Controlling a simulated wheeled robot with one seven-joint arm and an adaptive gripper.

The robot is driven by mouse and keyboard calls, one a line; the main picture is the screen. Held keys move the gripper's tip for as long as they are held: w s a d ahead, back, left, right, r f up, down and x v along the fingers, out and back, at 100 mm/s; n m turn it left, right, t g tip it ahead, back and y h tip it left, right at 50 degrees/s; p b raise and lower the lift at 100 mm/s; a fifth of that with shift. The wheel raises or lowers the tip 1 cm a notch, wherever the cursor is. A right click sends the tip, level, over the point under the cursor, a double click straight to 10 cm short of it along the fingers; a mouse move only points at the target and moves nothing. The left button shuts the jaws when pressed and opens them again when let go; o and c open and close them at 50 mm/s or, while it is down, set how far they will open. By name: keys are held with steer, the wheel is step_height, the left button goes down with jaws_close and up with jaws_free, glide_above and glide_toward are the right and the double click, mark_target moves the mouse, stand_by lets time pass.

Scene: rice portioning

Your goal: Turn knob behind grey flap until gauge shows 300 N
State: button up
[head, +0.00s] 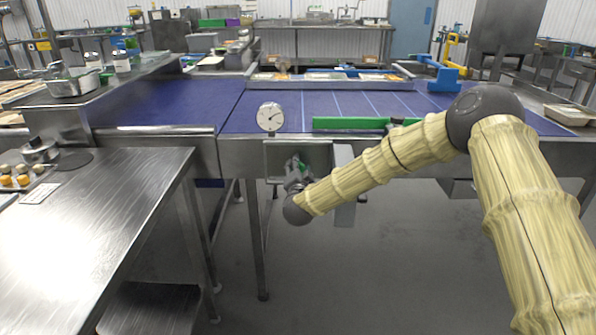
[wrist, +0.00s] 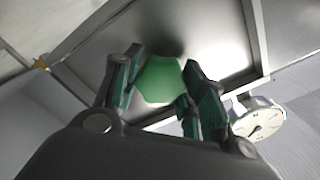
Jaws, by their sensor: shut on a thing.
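The green knob (wrist: 157,80) sits in a recess below the belt edge. My gripper (wrist: 160,86) is shut on it, with one finger on each side in the wrist view. In the head view my gripper (head: 296,172) reaches into the recess, and the knob is mostly hidden there. The grey flap (head: 344,186) hangs open to the right of the recess. The round white gauge (head: 270,117) stands on the belt edge above the recess. It also shows in the wrist view (wrist: 258,120). Its numbers are too small to read.
The blue conveyor (head: 170,103) spans the back, with a green bar (head: 350,123) along its near edge. A steel table (head: 90,215) stands at the left. The floor under the conveyor is open apart from its legs (head: 256,240).

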steer(key=shift+m, duration=0.6)
steer(key=shift+d, duration=0.1)
steer(key=o, duration=1)
steer(key=shift+o, duration=0.2)
steer(key=shift+s, duration=0.25)
steer(key=s, duration=1.1)
steer(key=shift+s, duration=0.3)
